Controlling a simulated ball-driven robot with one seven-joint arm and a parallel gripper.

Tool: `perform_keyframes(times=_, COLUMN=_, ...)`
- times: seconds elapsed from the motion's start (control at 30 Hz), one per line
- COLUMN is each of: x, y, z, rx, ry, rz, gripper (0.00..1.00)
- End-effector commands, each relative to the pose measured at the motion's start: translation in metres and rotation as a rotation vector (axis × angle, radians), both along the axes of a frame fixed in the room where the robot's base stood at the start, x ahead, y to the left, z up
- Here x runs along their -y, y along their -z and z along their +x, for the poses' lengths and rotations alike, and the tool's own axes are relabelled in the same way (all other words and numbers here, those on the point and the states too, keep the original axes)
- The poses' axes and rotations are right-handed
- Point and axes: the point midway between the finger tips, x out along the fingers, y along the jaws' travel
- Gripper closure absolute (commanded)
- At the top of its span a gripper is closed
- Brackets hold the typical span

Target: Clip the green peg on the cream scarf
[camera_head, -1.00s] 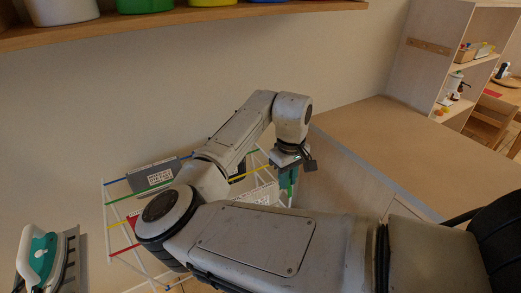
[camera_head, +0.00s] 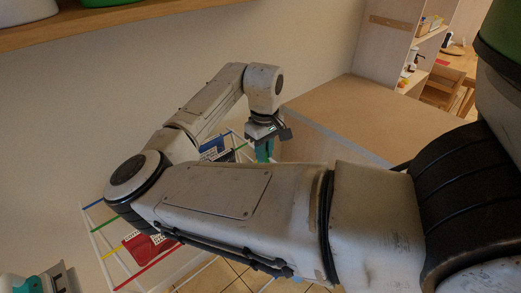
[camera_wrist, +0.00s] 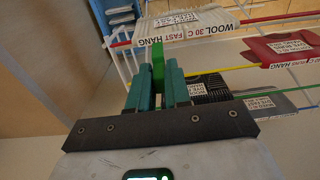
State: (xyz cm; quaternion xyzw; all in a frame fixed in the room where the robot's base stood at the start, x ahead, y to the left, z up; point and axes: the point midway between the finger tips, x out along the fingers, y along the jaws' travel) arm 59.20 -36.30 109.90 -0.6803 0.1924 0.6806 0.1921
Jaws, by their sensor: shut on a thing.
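My gripper (camera_wrist: 157,90) has teal fingers shut on the green peg (camera_wrist: 158,68), which sticks out past the fingertips in the wrist view. In the head view my gripper (camera_head: 264,150) hangs below my wrist, beside the drying rack. The arm hides much of the rack in the head view, and I cannot make out the scarf there.
The drying rack has white side rails and coloured bars. A red cloth (camera_wrist: 278,49) and a dark striped cloth (camera_wrist: 212,89) hang on other bars. A wooden counter (camera_head: 335,115) stands right of my gripper. An iron (camera_head: 28,284) is at lower left, below a wall shelf (camera_head: 110,18).

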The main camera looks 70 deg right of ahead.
Motion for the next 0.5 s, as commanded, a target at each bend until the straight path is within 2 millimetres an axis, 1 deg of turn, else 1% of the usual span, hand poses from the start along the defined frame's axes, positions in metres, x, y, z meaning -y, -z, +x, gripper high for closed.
perform_keyframes(times=0.03, x=0.000, y=0.004, z=0.000, rx=0.001, ry=0.000, rz=0.001, gripper=1.00)
perform_keyframes(times=0.5, x=0.000, y=0.032, z=0.000, rx=0.001, ry=-0.001, rz=0.000, gripper=1.00)
